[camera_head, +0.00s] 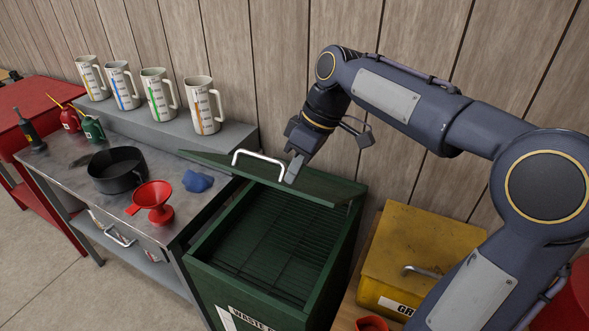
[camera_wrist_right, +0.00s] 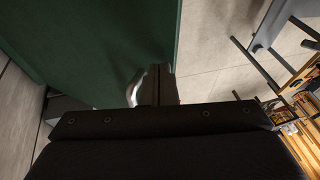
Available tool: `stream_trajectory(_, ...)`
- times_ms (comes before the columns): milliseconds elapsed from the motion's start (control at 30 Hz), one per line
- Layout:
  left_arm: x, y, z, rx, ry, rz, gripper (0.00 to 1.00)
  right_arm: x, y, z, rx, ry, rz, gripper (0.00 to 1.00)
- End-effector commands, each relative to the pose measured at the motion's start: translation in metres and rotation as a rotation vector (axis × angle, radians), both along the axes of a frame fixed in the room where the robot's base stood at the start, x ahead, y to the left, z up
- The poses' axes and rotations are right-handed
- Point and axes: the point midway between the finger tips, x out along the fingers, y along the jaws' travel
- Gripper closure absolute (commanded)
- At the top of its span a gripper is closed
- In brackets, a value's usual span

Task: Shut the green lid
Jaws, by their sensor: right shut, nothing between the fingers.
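The green lid (camera_head: 325,184) stands open at the back of the green waste bin (camera_head: 205,280), and the bin's slatted inside shows. A pale metal handle (camera_head: 258,156) is on the lid. My right gripper (camera_head: 292,172) is shut and empty, with its fingertips by the right end of the handle. In the right wrist view, the shut fingers (camera_wrist_right: 157,85) are beside the handle (camera_wrist_right: 134,88) and the lid's green face (camera_wrist_right: 110,45). I cannot tell whether they touch it. My left gripper is not in view.
A metal bench (camera_head: 60,160) at left holds a black pan (camera_head: 117,172), a red funnel (camera_head: 153,199) and a blue rag (camera_head: 198,181). Several measuring jugs (camera_head: 158,95) stand on a grey shelf behind. A yellow box (camera_head: 415,250) is right of the bin. A plank wall is behind.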

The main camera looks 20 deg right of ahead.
Motion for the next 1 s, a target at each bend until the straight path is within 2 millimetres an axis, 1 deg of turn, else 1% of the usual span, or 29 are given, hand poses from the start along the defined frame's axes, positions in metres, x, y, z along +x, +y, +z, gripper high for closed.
stream_trajectory(367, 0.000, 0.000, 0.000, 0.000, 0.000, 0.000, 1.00, -0.001, 0.001, -0.002, 0.000, 0.000, 0.000, 1.00)
stream_trajectory(467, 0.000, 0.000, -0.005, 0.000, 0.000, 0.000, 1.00, -0.003, 0.003, -0.006, -0.006, -0.005, 0.001, 1.00)
stream_trajectory(567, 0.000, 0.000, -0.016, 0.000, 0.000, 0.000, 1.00, -0.007, 0.008, -0.016, -0.021, -0.018, 0.001, 1.00)
stream_trajectory(667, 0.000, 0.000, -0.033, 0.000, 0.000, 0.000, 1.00, -0.014, 0.017, -0.032, -0.048, -0.039, 0.003, 1.00)
stream_trajectory(767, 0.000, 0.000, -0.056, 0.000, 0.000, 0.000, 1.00, -0.023, 0.029, -0.054, -0.088, -0.072, 0.006, 1.00)
stream_trajectory(1000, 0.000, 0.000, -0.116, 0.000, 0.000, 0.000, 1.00, -0.048, 0.060, -0.119, -0.208, -0.164, 0.008, 1.00)
